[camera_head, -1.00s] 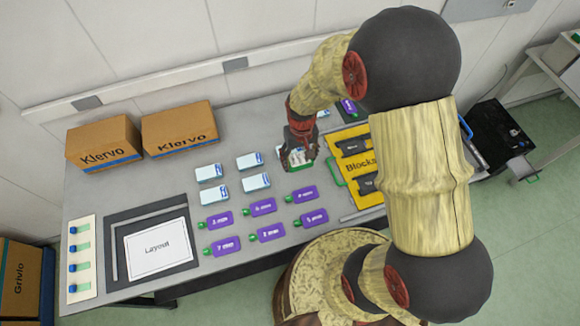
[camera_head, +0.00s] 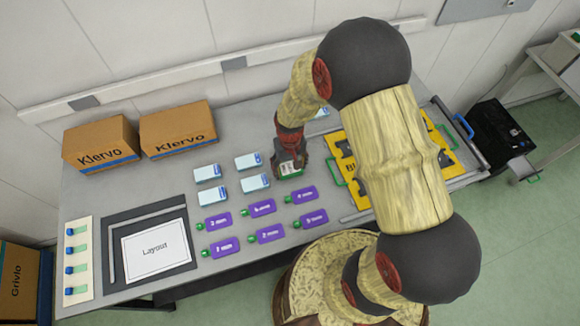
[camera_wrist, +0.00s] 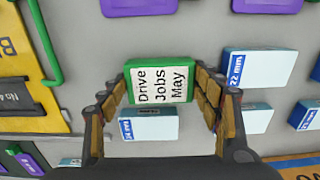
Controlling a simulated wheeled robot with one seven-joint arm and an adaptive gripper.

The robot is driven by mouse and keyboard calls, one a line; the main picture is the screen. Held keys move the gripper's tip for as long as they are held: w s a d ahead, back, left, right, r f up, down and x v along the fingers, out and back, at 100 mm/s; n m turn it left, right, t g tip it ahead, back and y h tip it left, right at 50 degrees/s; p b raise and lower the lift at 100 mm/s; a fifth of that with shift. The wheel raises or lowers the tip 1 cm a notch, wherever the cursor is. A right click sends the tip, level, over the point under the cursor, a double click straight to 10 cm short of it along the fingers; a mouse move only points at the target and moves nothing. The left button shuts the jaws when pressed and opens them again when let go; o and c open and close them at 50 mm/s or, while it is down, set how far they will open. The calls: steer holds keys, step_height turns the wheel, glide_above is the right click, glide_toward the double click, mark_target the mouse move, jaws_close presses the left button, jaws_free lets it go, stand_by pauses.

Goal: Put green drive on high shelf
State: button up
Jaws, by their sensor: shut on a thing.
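A green drive (camera_wrist: 160,64) with a white label reading "Drive Jobs May" is held between the two fingers of my gripper (camera_wrist: 163,82) in the wrist view. In the head view my gripper (camera_head: 290,150) is over the table beside the white-and-blue boxes, and the green drive (camera_head: 291,168) shows at its fingertips. I cannot tell for sure how far the drive is above the table.
A yellow board (camera_head: 358,196) lies to the right, partly behind my arm. Two Klervo cartons (camera_head: 178,128) stand at the back left. A Layout sheet (camera_head: 155,248) lies front left.

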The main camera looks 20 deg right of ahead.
steer(key=o, duration=1.3)
steer(key=shift+c, duration=0.2)
